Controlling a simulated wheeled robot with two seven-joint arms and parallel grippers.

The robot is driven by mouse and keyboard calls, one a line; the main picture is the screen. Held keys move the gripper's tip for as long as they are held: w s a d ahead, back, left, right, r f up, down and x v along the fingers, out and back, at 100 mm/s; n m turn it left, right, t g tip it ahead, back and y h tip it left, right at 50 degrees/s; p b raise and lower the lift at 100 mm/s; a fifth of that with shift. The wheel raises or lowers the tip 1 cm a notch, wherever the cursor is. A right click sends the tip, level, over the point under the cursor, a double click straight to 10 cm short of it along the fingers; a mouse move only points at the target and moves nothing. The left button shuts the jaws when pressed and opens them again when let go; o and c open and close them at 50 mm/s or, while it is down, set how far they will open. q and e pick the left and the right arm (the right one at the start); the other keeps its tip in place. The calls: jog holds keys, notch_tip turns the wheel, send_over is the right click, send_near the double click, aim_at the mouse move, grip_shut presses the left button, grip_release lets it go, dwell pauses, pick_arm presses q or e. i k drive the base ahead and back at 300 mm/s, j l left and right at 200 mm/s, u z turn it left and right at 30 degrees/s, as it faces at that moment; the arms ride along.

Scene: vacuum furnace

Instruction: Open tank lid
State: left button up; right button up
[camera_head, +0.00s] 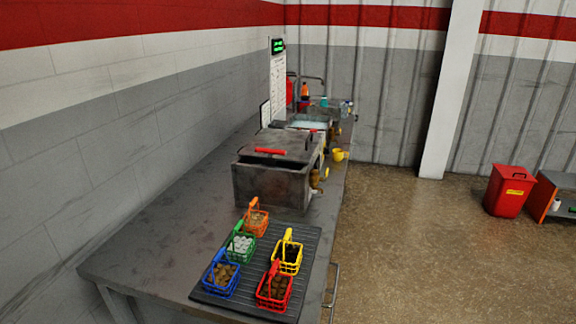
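A grey metal tank (268,187) stands on the long workbench in the middle of the head view. Its dark lid (280,143) lies over the top, with a red handle (270,151) near the front edge. A dark line shows under the lid's front edge; I cannot tell whether it is a gap. Neither of my grippers is in view.
A dark ribbed mat (262,270) in front of the tank holds blue (221,279), green (240,245), orange (256,222), yellow (288,256) and red (273,290) baskets with contents. Bare bench (165,245) lies left. A red bin (509,190) stands on the floor at right.

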aim_at(300, 146)
jog(key=i+l, duration=0.15)
jog(key=l, duration=0.2)
jog(key=i+l, duration=0.15)
jog(key=l, duration=0.2)
jog(key=i+l, duration=0.15)
jog(key=l, duration=0.2)
jog(key=i+l+u, duration=0.1)
jog(key=l, duration=0.25)
jog(key=i+l, duration=0.15)
jog(key=l, duration=0.2)
